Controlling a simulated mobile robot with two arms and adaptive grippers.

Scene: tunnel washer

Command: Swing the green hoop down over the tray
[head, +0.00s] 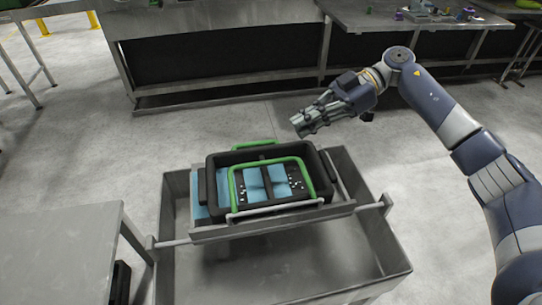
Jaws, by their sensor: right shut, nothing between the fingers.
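The green hoop (297,160) is a bent tube whose grey lower bar (276,209) runs along the near side of the tray. The hoop appears to lie down over the black tray (214,162), which holds light blue pieces (253,184) and small white bits. A second green bar (254,144) shows at the tray's far edge. My right gripper (301,127) is shut and empty, above and beyond the tray's far right corner, apart from the hoop. My left gripper is not in view.
The tray sits on a grey metal trough (384,262) with a crossbar. A grey table (62,250) stands at the near left. A long metal bench (215,18) and a worktop with small items (420,17) line the back. Open floor lies between.

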